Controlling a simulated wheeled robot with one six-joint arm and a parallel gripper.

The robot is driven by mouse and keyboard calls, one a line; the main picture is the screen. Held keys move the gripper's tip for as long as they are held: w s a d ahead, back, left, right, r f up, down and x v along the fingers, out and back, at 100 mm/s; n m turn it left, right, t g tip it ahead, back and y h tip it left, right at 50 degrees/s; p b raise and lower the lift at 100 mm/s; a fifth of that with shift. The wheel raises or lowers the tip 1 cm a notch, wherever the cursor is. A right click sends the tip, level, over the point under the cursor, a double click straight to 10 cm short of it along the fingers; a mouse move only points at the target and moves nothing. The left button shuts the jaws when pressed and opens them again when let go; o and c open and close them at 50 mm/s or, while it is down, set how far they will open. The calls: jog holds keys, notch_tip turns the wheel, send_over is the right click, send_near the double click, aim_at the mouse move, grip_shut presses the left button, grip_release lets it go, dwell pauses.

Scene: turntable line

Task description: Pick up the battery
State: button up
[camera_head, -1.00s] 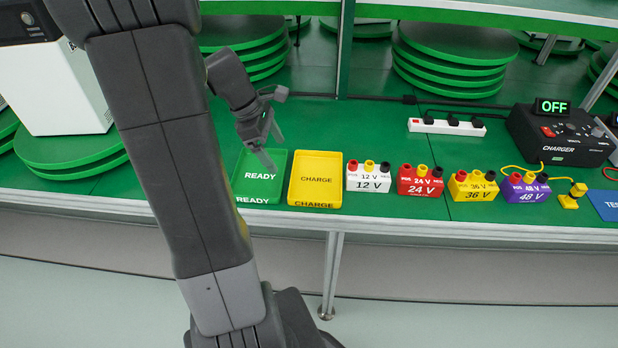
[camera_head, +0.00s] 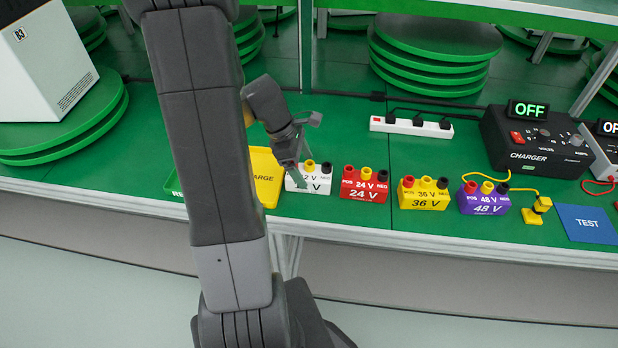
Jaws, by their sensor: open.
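No item in view is labelled as a battery, and I cannot tell which thing it is. Several small voltage blocks with terminals on top stand in a row on the green bench: a white 12 V block (camera_head: 318,184), a red 24 V block (camera_head: 364,184), a yellow 36 V block (camera_head: 423,194) and a purple 48 V block (camera_head: 485,198). My gripper (camera_head: 297,178) points down, open, and overlaps the left part of the 12 V block in the picture. I see nothing between its fingers. Whether it touches the block is unclear.
A yellow CHARGE tray (camera_head: 265,167) and a mostly hidden green READY tray (camera_head: 174,187) lie left. A charger (camera_head: 535,140) reading OFF, a power strip (camera_head: 411,126) and a blue TEST mat (camera_head: 588,224) are right. A white B3 box (camera_head: 40,75) stands on a green turntable (camera_head: 105,118).

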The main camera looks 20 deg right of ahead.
aim_at(306, 167)
jog(key=x, duration=0.3)
jog(key=shift+s+d+f, duration=0.15)
jog(key=shift+s+f, duration=0.05)
jog(key=shift+f, duration=0.05)
jog(key=shift+r, duration=0.1)
jog(key=c, duration=1.5)
jog(key=shift+c, duration=0.2)
